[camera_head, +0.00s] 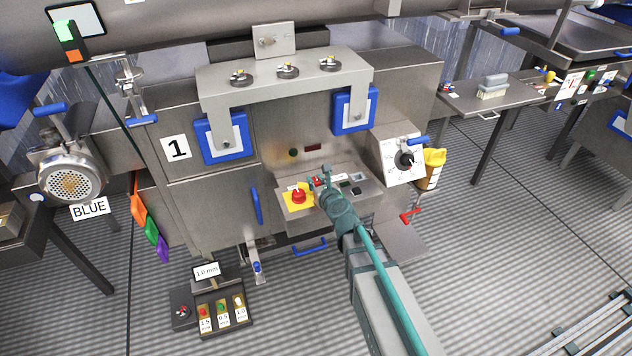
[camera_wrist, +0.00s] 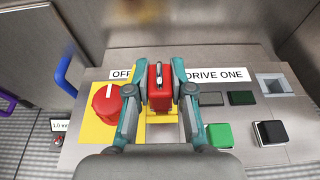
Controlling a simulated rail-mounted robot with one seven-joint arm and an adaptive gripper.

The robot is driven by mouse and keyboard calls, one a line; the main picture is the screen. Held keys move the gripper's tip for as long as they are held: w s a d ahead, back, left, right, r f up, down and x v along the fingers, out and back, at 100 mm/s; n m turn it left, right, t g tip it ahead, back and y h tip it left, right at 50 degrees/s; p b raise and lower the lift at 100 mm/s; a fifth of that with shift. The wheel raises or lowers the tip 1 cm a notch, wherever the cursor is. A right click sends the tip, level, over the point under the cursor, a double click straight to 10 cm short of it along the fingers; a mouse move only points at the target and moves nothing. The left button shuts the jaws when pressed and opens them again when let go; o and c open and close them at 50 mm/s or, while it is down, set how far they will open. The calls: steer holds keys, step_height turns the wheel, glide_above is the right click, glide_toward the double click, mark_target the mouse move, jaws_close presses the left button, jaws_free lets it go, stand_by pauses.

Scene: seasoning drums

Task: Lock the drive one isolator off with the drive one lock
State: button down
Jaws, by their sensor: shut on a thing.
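My gripper (camera_wrist: 159,80) is shut on a red padlock (camera_wrist: 159,97) with a silver shackle on top, one teal finger on each side. It holds the padlock over the sloping control panel, to the right of the isolator. The drive one isolator is a red rotary knob (camera_wrist: 106,104) with a white mark, on a yellow plate (camera_wrist: 90,132). The label above reads "OFF", partly hidden by the left finger, and "DRIVE ONE" (camera_wrist: 215,75). In the head view my gripper (camera_head: 324,180) is over the panel, beside the red isolator knob (camera_head: 298,196). The padlock appears apart from the knob.
Green (camera_wrist: 219,135) and black (camera_wrist: 271,133) switches lie right of my gripper. A blue handle (camera_wrist: 64,68) stands left of the panel. In the head view, a rotary dial (camera_head: 404,160) is at the right and a box with lettered tags (camera_head: 221,310) below left.

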steer(key=shift+f+b, duration=1.1)
steer(key=shift+f, duration=0.2)
steer(key=c, duration=0.9)
jaws_free()
steer(key=shift+r, duration=0.1)
steer(key=shift+c, duration=0.2)
steer(key=v, duration=0.7)
steer(key=shift+s+r, duration=0.1)
steer(key=shift+s, duration=0.15)
